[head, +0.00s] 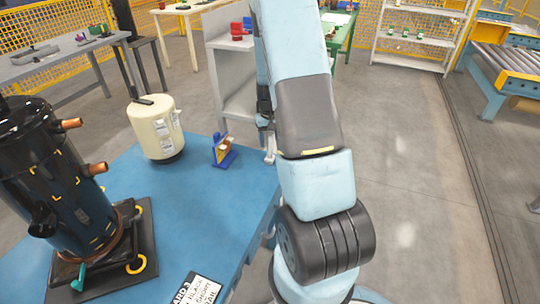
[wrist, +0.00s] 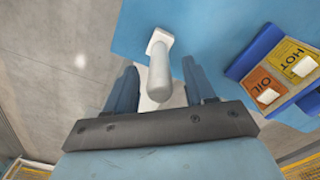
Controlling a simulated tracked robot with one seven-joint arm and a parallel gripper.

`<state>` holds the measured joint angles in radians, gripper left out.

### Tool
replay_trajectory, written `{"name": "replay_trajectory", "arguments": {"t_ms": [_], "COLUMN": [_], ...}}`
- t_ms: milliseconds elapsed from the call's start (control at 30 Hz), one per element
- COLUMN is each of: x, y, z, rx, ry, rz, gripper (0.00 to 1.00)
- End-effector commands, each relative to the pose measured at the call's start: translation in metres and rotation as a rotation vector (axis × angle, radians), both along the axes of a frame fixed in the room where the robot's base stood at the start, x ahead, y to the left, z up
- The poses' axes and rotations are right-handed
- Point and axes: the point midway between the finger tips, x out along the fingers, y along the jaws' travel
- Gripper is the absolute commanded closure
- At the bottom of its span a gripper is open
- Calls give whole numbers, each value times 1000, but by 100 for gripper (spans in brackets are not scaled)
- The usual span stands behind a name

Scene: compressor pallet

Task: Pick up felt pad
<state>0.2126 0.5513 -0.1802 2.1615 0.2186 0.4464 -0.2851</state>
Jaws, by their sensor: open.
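My gripper (wrist: 159,66) is open in the wrist view, its two blue fingers apart. A pale, rounded peg-like piece with a square white end (wrist: 160,75) shows between the fingers at the blue table's edge. I see no contact, and the fingers are not closed on it. I cannot tell whether this piece is the felt pad, and no other thing is clearly one. To its right, a blue holder (wrist: 256,48) carries yellow HOT and orange OIL cards with small white blocks. The holder also stands on the table in the head view (head: 223,158). There my arm hides most of my gripper.
The blue table (head: 190,215) bears a cream canister (head: 155,125) and a black compressor (head: 50,180) with copper stubs on a dark square base. A lettered card (head: 197,290) lies at the front edge. Open grey floor (head: 410,150) lies right of my arm.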

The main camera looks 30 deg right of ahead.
Motion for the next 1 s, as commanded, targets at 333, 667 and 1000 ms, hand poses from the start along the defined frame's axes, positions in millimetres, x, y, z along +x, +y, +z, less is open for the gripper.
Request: {"name": "replay_trajectory", "arguments": {"t_ms": [333,667,1000], "x": [0,0,0], "y": [0,0,-1], "z": [-24,-23,-23], "rx": [0,0,0], "ry": [-1,-1,-1], "rz": [-1,-1,-1], "gripper": [46,63,96]}}
